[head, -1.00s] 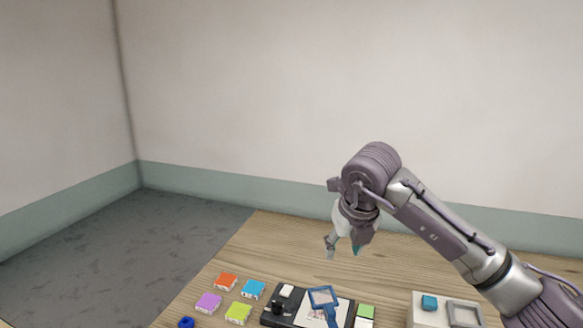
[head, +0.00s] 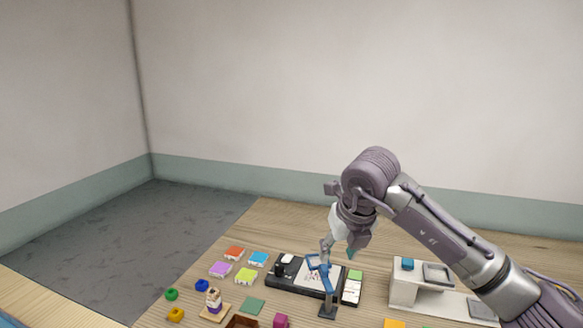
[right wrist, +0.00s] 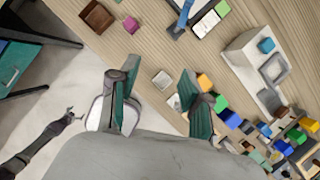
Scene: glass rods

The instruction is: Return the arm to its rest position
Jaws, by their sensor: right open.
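My right gripper (head: 338,250) is above the wooden table (head: 205,300) in the head view, pointing down with its arm coming in from the right. The table's edge and several small coloured blocks show beyond the fingers. My left gripper is not clearly seen in either view.
A black board with a white sheet and a blue magnifier-like stand (head: 320,270) lies below the right gripper. A white stepped block (head: 403,291) stands to the right. Coloured pieces, a brown box (right wrist: 97,17) and a magenta cube (right wrist: 131,25) are also on the table.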

